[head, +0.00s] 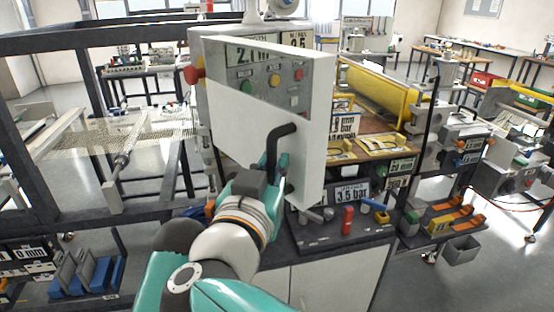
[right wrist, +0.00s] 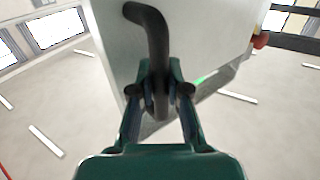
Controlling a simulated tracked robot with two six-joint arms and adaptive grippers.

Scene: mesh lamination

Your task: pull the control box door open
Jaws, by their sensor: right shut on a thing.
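The control box door (head: 258,135) is a light grey panel in the middle of the head view. The black bent door handle (head: 279,141) is on the door's right part. My right gripper (head: 277,170) is at the handle's lower end. In the right wrist view the fingers (right wrist: 160,95) are shut around the handle (right wrist: 153,35), with the door (right wrist: 200,35) behind. My left gripper is not in view.
A yellow roller (head: 382,90) is behind to the right. A black frame with mesh (head: 150,135) stands at left.

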